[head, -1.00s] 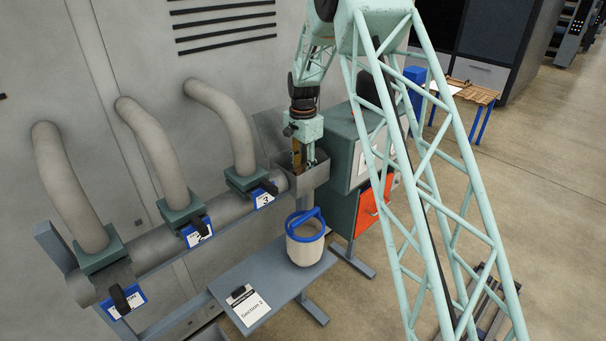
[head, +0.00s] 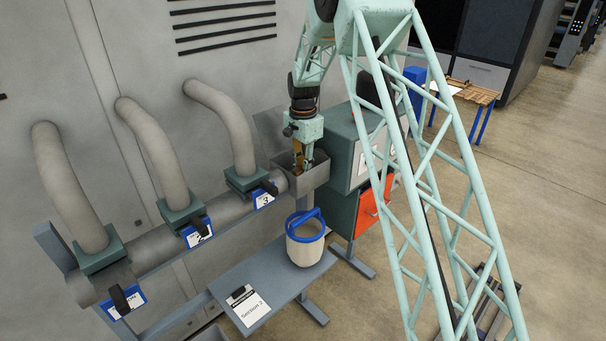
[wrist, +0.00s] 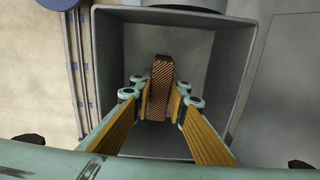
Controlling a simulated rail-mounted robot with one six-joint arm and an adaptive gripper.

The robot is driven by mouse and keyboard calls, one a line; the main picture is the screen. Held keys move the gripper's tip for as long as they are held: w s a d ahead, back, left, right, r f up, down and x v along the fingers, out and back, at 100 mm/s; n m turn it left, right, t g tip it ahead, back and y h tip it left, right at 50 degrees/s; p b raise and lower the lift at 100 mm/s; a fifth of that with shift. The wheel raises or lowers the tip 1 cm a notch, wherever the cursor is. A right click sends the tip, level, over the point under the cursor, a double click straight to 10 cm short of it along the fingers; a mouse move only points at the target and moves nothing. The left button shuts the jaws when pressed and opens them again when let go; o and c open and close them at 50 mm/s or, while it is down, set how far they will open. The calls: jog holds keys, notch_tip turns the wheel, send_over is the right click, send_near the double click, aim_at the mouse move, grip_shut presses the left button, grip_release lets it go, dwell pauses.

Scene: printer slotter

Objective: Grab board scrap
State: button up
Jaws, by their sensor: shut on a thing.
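The board scrap (wrist: 161,84) is a narrow brown piece with a ridged or striped face. In the wrist view it stands on edge between the fingertips of my gripper (wrist: 160,103), which is shut on it. My fingers reach down into the grey open-topped box (wrist: 222,155) at the end of the pipe. The scrap is inside the outline of this box, and I cannot tell whether it touches the bottom. In the head view my gripper (head: 303,164) is inside the box mouth, and the box (head: 316,178) hides most of what it holds.
A white bucket with a blue rim (head: 304,249) stands on the grey bench (head: 268,267) below the box. Pipes with numbered valves (head: 198,232) run left. A green cabinet with an orange door (head: 369,207) stands close right.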

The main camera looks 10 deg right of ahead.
jog(key=shift+r, duration=0.1)
jog(key=shift+r+b, duration=0.75)
jog(key=shift+r, duration=4.15)
